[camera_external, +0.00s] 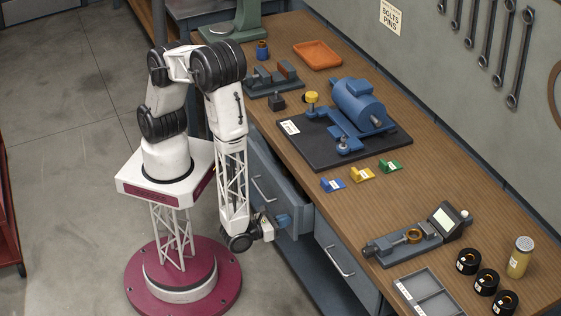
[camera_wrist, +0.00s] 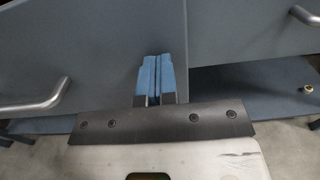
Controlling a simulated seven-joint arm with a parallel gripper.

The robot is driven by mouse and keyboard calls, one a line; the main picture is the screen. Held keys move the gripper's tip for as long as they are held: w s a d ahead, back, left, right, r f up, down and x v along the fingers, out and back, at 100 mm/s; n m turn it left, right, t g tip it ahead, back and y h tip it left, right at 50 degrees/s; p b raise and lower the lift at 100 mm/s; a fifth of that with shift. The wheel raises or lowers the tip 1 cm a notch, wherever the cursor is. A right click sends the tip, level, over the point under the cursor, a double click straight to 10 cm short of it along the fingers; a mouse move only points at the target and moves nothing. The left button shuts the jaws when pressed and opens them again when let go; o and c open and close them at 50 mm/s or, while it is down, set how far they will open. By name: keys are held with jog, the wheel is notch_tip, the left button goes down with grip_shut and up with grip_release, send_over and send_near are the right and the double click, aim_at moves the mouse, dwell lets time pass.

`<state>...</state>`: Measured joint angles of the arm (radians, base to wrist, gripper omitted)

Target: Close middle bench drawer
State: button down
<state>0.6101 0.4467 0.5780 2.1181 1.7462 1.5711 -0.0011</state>
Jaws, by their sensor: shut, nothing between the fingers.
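The middle bench drawer (camera_external: 265,172) has a blue-grey front with a bar handle and stands pulled out from under the bench. Its front panel (camera_wrist: 95,50) fills the left of the wrist view, with its handle (camera_wrist: 40,98) at the left edge. My gripper (camera_external: 284,220) is at the right end of this drawer front, low down and right of the handle. In the wrist view its blue fingers (camera_wrist: 157,78) are shut together and empty, in front of the panel near its right edge. I cannot tell whether the fingertips touch the panel.
The drawer to the right (camera_external: 334,258) sits flush in the bench; its front (camera_wrist: 235,30) also shows in the wrist view. A lower shelf (camera_wrist: 240,90) carries a small brass-coloured part. The wooden benchtop (camera_external: 330,190) above holds fixtures and tools. Open floor lies to the left.

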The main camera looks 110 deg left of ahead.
aim_at(306, 214)
jog(key=x, duration=0.7)
jog(key=shift+w+a, duration=0.35)
jog(key=shift+w, duration=0.2)
jog(key=v, duration=1.4)
jog(key=shift+s, duration=0.4)
dwell(0.6)
